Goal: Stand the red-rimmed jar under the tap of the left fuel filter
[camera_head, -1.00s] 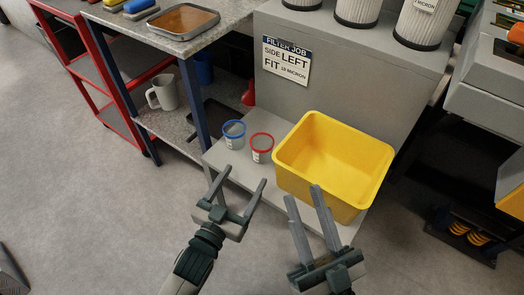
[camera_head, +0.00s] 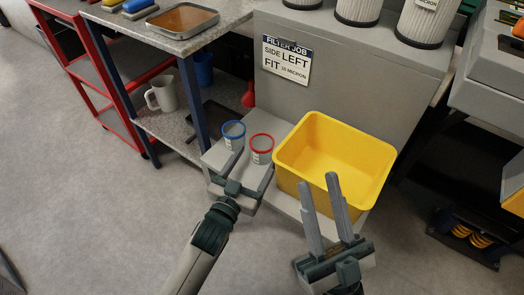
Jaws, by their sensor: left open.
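The red-rimmed jar (camera_head: 261,149) stands upright on the low grey ledge, just left of the yellow bin. A blue-rimmed jar (camera_head: 234,134) stands close to its left. My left gripper (camera_head: 252,162) is open at the near side of the jars, its fingers pointing towards them. One finger reaches below the blue-rimmed jar in the picture, the other below the red-rimmed one; I cannot tell whether they touch. My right gripper (camera_head: 317,182) is open and empty in front of the yellow bin. I cannot make out the left fuel filter or its tap.
The yellow bin (camera_head: 286,174) fills the ledge's right part. A sign (camera_head: 286,60) on the grey cabinet reads "SIDE LEFT". Filter cartridges (camera_head: 358,10) stand on top. A workbench with a tray (camera_head: 183,34) and a mug (camera_head: 161,93) is at left. Open floor lies at lower left.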

